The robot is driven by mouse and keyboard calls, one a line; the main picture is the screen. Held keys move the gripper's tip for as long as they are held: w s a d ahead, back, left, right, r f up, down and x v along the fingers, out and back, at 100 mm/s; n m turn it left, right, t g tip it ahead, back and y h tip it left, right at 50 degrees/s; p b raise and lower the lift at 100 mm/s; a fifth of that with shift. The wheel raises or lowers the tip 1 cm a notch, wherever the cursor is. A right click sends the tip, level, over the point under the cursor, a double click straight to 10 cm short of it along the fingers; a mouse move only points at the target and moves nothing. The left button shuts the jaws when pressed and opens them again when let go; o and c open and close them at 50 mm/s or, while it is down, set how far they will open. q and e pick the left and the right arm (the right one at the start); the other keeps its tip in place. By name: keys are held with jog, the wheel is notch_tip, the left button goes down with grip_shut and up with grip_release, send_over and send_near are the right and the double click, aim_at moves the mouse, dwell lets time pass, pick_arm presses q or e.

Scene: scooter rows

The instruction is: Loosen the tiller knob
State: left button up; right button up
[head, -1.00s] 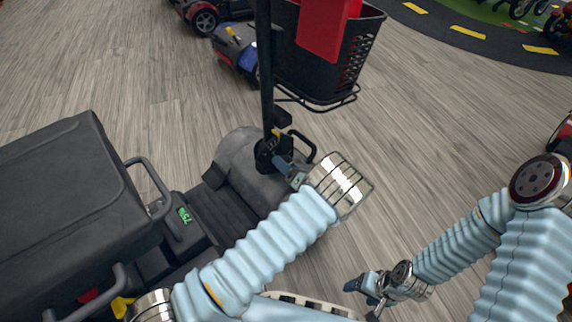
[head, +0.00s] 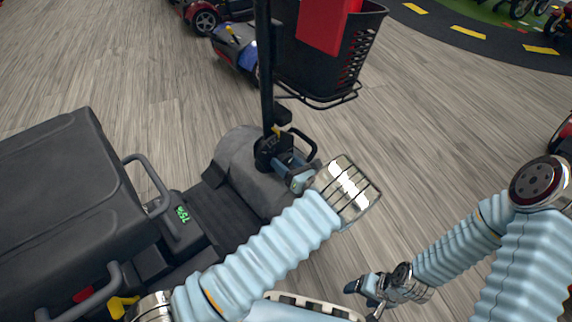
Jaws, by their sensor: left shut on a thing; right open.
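A mobility scooter stands in front of me with its black tiller (head: 266,85) upright. The tiller's base joint (head: 268,150) sits on the grey front cover, with a yellow mark and a black loop handle beside it. My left gripper (head: 281,162) is at this joint, on its right side, shut on what appears to be the tiller knob. The fingers and wrist hide the knob itself. My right gripper (head: 361,289) is open and empty, low in the picture and well away from the scooter.
A black basket (head: 362,55) with a red panel hangs ahead of the tiller. Another scooter (head: 236,45) stands behind.

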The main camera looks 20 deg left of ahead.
pick_arm(q)
jog(key=n+b, duration=0.2)
jog(key=n, duration=0.3)
jog(key=shift+f+n, duration=0.15)
jog(key=shift+n, duration=0.15)
jog(key=n+b, duration=0.2)
jog(key=n, duration=0.3)
jog(key=shift+d, duration=0.1)
jog(key=n+b, duration=0.1)
jog(key=n, duration=0.2)
jog(key=shift+n, duration=2.3)
jog(key=o, duration=1)
jog(key=shift+o, duration=0.2)
jog(key=p+v, duration=0.1)
jog(key=v, duration=1.2)
jog(key=shift+s+d+p, duration=0.2)
jog(key=shift+d+p, duration=0.15)
jog(key=shift+p, duration=0.05)
